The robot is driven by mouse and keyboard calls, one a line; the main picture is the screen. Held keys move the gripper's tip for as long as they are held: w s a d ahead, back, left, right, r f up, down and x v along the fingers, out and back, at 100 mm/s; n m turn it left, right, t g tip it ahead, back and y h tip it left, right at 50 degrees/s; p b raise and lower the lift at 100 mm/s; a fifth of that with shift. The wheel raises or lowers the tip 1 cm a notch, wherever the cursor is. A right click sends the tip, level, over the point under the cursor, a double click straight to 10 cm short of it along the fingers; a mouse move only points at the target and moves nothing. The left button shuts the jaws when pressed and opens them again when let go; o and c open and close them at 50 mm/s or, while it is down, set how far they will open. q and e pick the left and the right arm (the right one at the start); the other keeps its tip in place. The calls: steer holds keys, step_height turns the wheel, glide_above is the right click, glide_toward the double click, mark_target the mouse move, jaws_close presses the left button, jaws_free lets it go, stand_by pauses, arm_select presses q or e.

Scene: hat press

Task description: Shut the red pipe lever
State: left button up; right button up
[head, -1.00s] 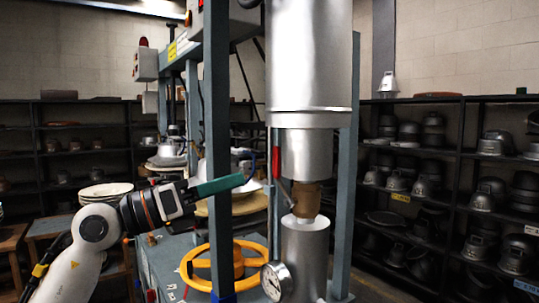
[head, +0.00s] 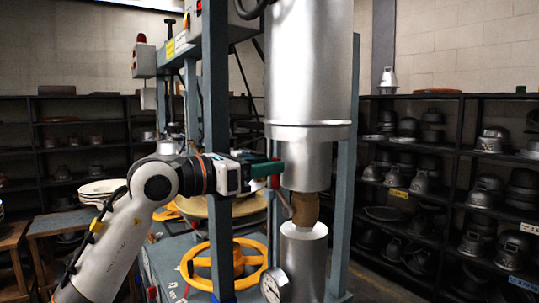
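The red pipe lever (head: 275,182) hangs upright beside the silver press cylinder (head: 304,165), left of the brass fitting (head: 305,207). Only part of its red handle shows, as my gripper covers its upper part. My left gripper (head: 266,172), with green finger pads, reaches in from the left past the blue post. Its fingertips overlap the lever in the picture. I cannot tell whether they touch it or how far apart they are. My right gripper is not in view.
A blue post (head: 216,110) stands close beside my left wrist. A yellow handwheel (head: 205,262) and a pressure gauge (head: 274,284) sit below. Shelves of metal moulds (head: 455,190) line the right wall. A table with stacked plates (head: 105,190) stands at left.

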arm_select(q)
steer(key=shift+x, duration=0.8)
steer(key=shift+c, duration=0.6)
jaws_close()
